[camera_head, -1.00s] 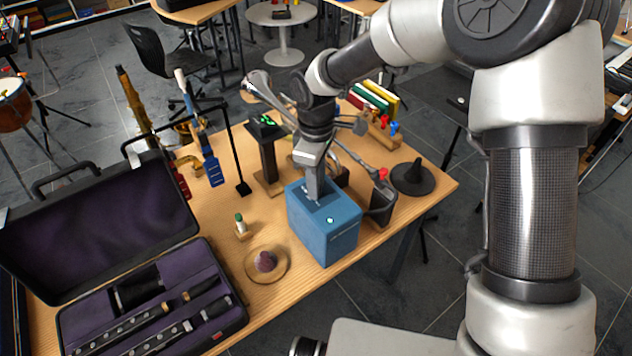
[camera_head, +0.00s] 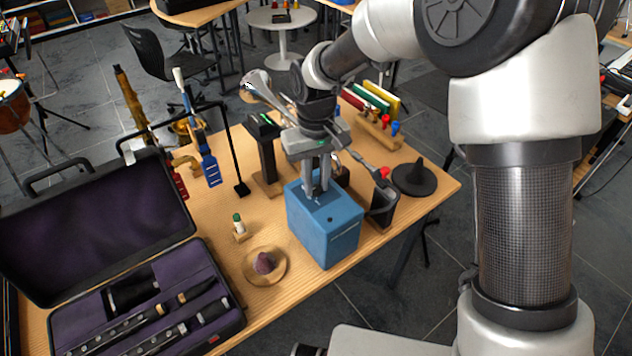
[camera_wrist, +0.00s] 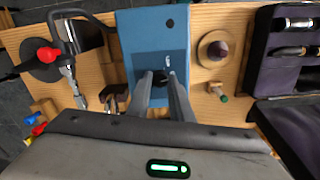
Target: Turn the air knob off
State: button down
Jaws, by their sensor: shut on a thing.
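The blue box (camera_head: 322,232) stands on the wooden table; it also shows in the wrist view (camera_wrist: 150,42). Its air knob (camera_wrist: 160,78) is a small dark knob on the top, mostly hidden between my fingers. My gripper (camera_head: 317,190) points down onto the box top, its fingertips closed on the knob in the wrist view (camera_wrist: 161,84). The round indicator (camera_head: 330,219) on the box front is dark; it is also dark in the wrist view (camera_wrist: 170,23).
An open instrument case (camera_head: 215,268) lies at the left. A round wooden dish (camera_head: 249,268) and a small green-topped bottle (camera_head: 238,224) stand left of the box. A dark stand (camera_head: 268,160) is behind it.

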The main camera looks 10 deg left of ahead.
aim_at(316, 187)
jog(key=shift+m, duration=0.9)
jog(key=c, duration=1.6)
grip_release()
jog(key=shift+r, duration=0.15)
notch_tip(316, 187, up, 17)
jog(key=shift+r+p, duration=0.15)
jog(key=shift+p, duration=0.6)
